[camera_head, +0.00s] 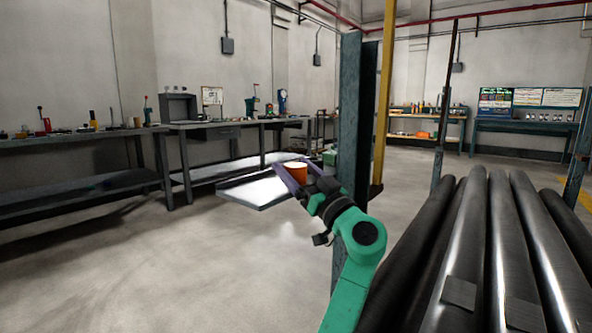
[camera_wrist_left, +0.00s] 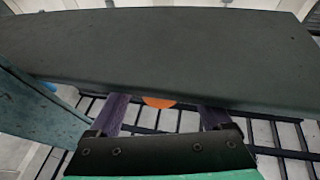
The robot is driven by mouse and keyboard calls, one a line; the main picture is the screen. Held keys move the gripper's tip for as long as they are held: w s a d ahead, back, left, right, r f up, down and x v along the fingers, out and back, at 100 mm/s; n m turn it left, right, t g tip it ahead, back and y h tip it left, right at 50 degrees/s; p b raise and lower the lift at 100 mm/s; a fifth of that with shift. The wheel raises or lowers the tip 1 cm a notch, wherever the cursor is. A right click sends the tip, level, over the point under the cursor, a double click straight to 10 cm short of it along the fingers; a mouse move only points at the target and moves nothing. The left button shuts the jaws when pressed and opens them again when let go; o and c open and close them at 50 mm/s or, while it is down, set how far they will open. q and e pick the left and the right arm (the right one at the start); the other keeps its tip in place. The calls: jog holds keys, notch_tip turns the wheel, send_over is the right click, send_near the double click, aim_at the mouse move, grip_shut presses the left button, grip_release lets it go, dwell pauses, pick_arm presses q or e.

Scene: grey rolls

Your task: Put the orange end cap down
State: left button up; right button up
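The orange end cap (camera_head: 297,173) shows in the head view between the purple fingers of my left gripper (camera_head: 285,170), which seems shut on it. Its top looks pale. In the left wrist view only a small orange arc of the cap (camera_wrist_left: 158,102) shows between the fingers, and the fingertips of the left gripper are hidden by a broad dark panel (camera_wrist_left: 160,55). My right gripper is not in view.
A teal post (camera_head: 347,120) stands close beside my left gripper, with a yellow post (camera_head: 384,100) behind. Long grey rolls (camera_head: 478,240) lie at the right. Workbenches (camera_head: 215,127) line the left wall. A pale flat panel (camera_head: 250,195) shows behind the gripper. The floor at left is clear.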

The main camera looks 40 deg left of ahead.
pick_arm(q)
jog(key=shift+a+f, duration=0.1)
jog(key=shift+r, duration=0.2)
jog(key=shift+r+p, duration=0.55)
jog(key=shift+p, duration=0.4)
jog(key=v, duration=1.2)
jog(key=shift+f, duration=0.15)
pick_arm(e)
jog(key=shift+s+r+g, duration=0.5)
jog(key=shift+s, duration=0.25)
